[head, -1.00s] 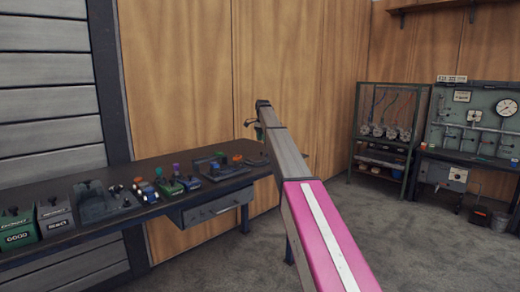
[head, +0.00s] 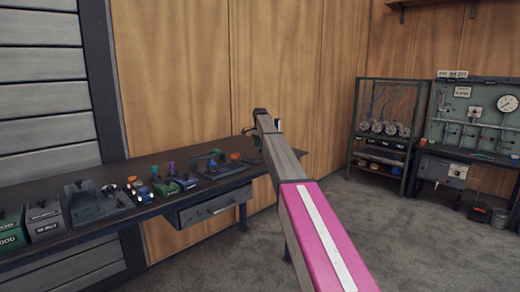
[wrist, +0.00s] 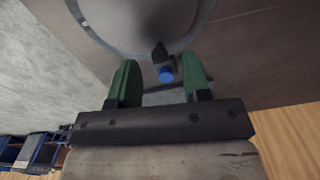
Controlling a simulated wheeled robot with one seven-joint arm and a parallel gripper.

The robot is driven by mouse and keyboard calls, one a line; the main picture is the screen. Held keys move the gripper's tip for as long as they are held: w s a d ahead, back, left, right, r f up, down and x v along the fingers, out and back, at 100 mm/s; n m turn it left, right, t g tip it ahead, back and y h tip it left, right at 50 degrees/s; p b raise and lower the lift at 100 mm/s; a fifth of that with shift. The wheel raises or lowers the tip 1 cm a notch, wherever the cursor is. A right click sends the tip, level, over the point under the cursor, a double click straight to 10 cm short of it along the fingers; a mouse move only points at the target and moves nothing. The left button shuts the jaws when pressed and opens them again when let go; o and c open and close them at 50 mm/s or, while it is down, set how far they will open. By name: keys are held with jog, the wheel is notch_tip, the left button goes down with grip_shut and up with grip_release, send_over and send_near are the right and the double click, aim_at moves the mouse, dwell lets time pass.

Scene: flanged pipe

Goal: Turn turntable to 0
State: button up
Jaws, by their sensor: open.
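In the wrist view, a grey round plate (wrist: 140,22), which looks like the turntable, is cut off by the top edge. A black knob (wrist: 159,53) and a blue cylindrical piece (wrist: 166,74) sit at its near edge. My gripper (wrist: 160,63) has two green fingers, spread apart, one on each side of the knob and blue piece. Neither finger visibly touches them. In the head view, my arm reaches to the far right end of the dark bench (head: 150,217). It hides most of my gripper and the turntable there. No scale reading is legible.
Bins (head: 45,219), a grey tray (head: 92,203) and several small colored parts (head: 172,184) line the bench. A drawer (head: 212,207) hangs under it. A rack (head: 385,130) and a gauge panel (head: 480,115) stand at right. The floor between is clear.

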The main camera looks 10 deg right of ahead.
jog(key=shift+f, duration=0.75)
jog(key=shift+c, duration=0.2)
grip_shut()
